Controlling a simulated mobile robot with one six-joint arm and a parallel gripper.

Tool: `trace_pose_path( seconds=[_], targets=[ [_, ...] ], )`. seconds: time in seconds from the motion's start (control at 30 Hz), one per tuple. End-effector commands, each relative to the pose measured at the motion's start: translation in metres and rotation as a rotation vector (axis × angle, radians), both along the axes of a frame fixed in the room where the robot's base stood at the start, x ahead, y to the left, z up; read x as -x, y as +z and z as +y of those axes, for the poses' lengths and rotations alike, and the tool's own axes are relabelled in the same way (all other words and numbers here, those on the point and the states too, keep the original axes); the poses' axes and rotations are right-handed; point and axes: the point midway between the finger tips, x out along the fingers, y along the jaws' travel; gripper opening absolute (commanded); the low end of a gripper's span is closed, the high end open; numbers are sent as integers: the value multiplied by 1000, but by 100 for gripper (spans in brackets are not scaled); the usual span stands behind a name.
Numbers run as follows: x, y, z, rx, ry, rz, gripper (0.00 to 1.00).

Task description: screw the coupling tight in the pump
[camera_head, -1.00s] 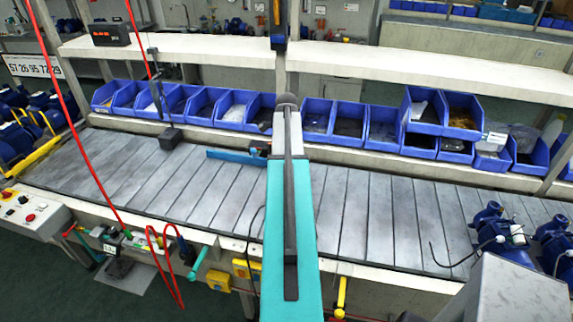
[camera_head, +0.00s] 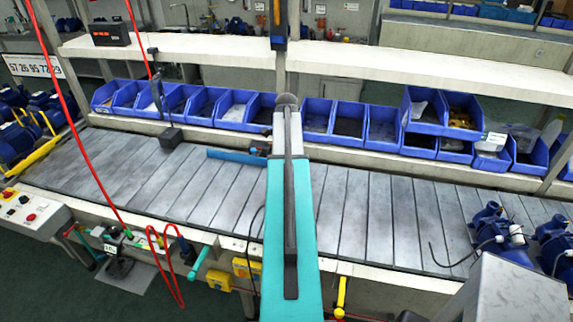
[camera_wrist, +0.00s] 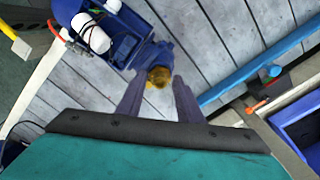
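A blue pump (camera_wrist: 115,35) with a white cylinder on it lies on the grey slatted conveyor in the wrist view. The brass-coloured coupling (camera_wrist: 160,76) sits at the pump's near end. My gripper (camera_wrist: 158,84) has its two dark fingers apart, one on each side of the coupling, with narrow gaps showing. I cannot tell how deep the coupling is between the fingertips or whether a finger touches it. In the head view my teal arm hides this pump, the coupling and the fingers.
The conveyor (camera_head: 130,180) is mostly clear. A blue bar (camera_head: 237,156) lies across its far side, and it also shows in the wrist view (camera_wrist: 245,72). More blue pumps (camera_head: 490,230) stand at the right. Blue bins (camera_head: 382,125) line the back. Red hoses hang at the left.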

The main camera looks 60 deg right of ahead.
Motion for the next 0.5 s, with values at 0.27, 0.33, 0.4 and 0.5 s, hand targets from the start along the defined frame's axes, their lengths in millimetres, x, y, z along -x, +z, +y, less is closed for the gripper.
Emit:
trace_pose_path(
  seconds=[0.27,0.33,0.4,0.5],
  targets=[
    [0,0,0,0,80,0,33],
    [0,0,0,0,80,0,33],
    [0,0,0,0,79,0,33],
    [0,0,0,0,78,0,33]
  ],
)
